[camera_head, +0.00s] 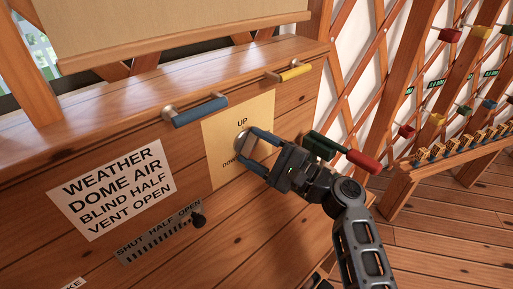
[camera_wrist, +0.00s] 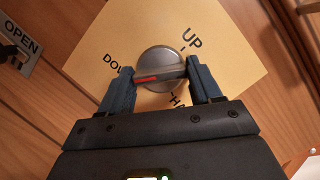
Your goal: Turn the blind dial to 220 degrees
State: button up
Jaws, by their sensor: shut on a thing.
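The blind dial (camera_head: 241,143) is a round grey knob on a tan plate (camera_head: 262,104) set in the wooden panel. In the wrist view the dial (camera_wrist: 158,58) has a raised grip bar with a red mark toward the left end, on the side of the partly hidden DOWN label. UP is at upper right, and a third label below is mostly covered by my gripper. My gripper (camera_head: 251,149) is shut on the dial, its two blue fingers at either side of the grip bar, as the wrist view (camera_wrist: 160,74) also shows.
A sign (camera_head: 113,189) reads WEATHER DOME AIR, BLIND HALF, VENT OPEN. Below it is a SHUT/HALF/OPEN slider with a black knob (camera_head: 198,220). Blue (camera_head: 200,111) and yellow (camera_head: 295,71) handles are above; green and red (camera_head: 363,162) ones are right, near my wrist.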

jog(key=shift+f+m, duration=0.1)
jog(key=shift+m, duration=0.6)
jog(key=o, duration=1)
jog(key=v, duration=0.7)
jog(key=shift+s+d+f+b, duration=0.15)
jog(key=shift+s+d+b, duration=0.1)
jog(key=shift+b, duration=0.1)
